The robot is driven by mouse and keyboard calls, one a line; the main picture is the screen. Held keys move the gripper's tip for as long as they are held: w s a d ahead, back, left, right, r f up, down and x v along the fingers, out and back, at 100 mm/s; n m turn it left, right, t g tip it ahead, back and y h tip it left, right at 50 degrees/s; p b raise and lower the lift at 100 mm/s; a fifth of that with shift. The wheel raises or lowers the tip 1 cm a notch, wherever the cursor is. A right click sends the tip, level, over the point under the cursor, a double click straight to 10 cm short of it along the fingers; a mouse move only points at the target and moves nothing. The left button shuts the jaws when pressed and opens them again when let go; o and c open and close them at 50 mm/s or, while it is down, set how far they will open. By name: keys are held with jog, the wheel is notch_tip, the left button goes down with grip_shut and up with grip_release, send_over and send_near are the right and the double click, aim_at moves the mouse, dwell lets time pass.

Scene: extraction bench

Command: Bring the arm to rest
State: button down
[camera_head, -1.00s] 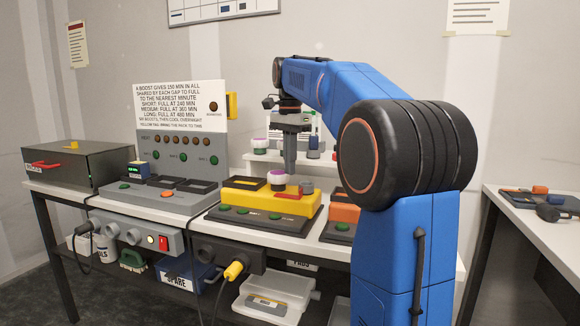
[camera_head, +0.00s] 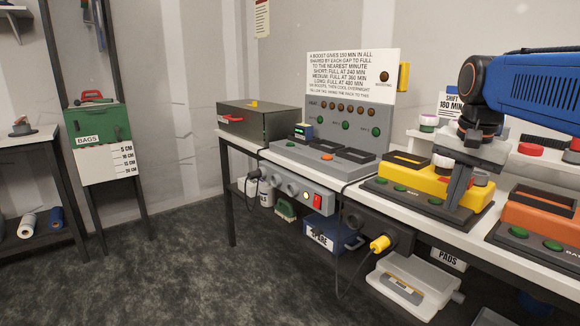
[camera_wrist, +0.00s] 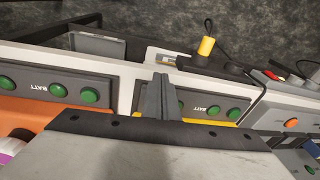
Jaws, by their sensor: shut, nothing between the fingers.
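My blue arm (camera_head: 535,88) reaches in from the right in the head view. My gripper (camera_head: 459,190) points down in front of the yellow battery unit (camera_head: 402,184) on the bench and hides part of it. Its fingers are together with nothing between them. In the wrist view the shut fingers (camera_wrist: 160,98) show near the middle, over the bench's front edge, between two panels of green buttons. I cannot tell whether the fingertips touch anything.
An orange unit (camera_head: 540,212) stands right of my gripper. A grey charging panel (camera_head: 345,130) and a dark box (camera_head: 262,122) stand further left on the bench. A yellow plug (camera_head: 380,243) hangs below the front edge. The floor (camera_head: 200,250) at left is clear.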

jog(key=s+a+f+n+t, duration=0.1)
jog(key=s+a+f+n, duration=0.2)
jog(key=s+f, duration=0.6)
jog(key=s+a+f+n+t, duration=0.1)
jog(key=s+a+f+n, duration=0.2)
jog(key=s+f+n, duration=0.3)
notch_tip(320, 180, down, 5)
jog(key=s, duration=0.2)
jog(key=shift+s+a+t, duration=0.35)
jog(key=shift+t, duration=0.05)
